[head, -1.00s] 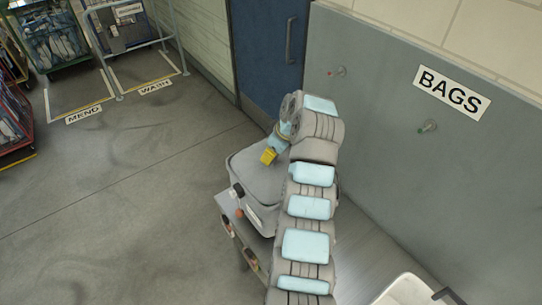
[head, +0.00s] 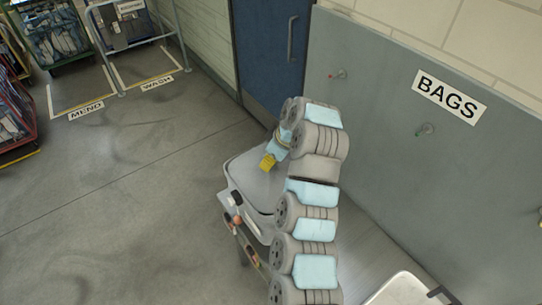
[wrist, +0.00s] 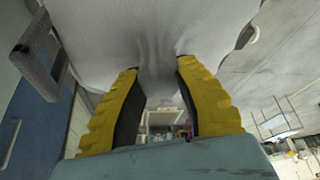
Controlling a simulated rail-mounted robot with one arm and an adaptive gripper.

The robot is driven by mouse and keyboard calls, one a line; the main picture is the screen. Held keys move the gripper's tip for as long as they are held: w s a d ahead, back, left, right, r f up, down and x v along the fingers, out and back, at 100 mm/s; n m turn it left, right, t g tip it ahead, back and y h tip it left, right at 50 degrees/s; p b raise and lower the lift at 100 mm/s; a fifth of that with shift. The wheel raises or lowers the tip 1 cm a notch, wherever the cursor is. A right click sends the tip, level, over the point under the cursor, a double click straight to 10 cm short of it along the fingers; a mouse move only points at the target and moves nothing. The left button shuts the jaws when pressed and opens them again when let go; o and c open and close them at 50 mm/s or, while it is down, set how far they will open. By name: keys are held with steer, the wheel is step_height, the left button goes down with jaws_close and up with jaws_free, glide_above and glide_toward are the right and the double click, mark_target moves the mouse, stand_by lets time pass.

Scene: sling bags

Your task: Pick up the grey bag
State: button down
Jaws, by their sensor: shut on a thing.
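The grey bag (head: 250,185) is left of my arm in the head view, at the grey bench with the blue door behind. Part of it is hidden by my arm. My gripper (head: 268,161) has yellow fingers and is at the top of the bag. In the wrist view, the bag's pale grey cloth (wrist: 125,28) fills the top, and a gathered fold of it runs between the two yellow fingers (wrist: 158,95). My gripper is shut on this fold. A dark grey buckle (wrist: 40,58) shows at upper left. I cannot tell whether the bag still touches the bench.
A white basin (head: 403,290) is at the lower right. Bins and rails stand far left. The floor on the left is clear.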

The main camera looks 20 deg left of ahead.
mark_target(268, 185)
steer(key=shift+s+d+r, duration=0.2)
steer(key=shift+s+r, duration=0.15)
steer(key=shift+s, duration=0.2)
steer(key=shift+s+r+p, duration=0.25)
steer(key=shift+r+p, duration=0.15)
steer(key=shift+p, duration=0.15)
steer(key=shift+s+r+p, duration=0.15)
steer(key=shift+s+p, duration=0.25)
steer(key=shift+p, duration=0.55)
steer(key=p, duration=0.1)
steer(key=s+p, duration=0.1)
steer(key=shift+s+d+r+p, duration=0.1)
steer(key=shift+d+r+p, duration=0.15)
steer(key=shift+r+p, duration=0.15)
steer(key=shift+s+r+p, duration=0.25)
steer(key=shift+s+p, duration=0.05)
steer(key=shift+p, duration=0.95)
steer(key=p, duration=0.1)
steer(key=s+p, duration=0.1)
steer(key=shift+d+p, duration=0.25)
steer(key=shift+p, duration=0.05)
steer(key=shift+s, duration=0.1)
steer(key=shift+s+d+f, duration=0.1)
steer(key=shift+f, duration=0.05)
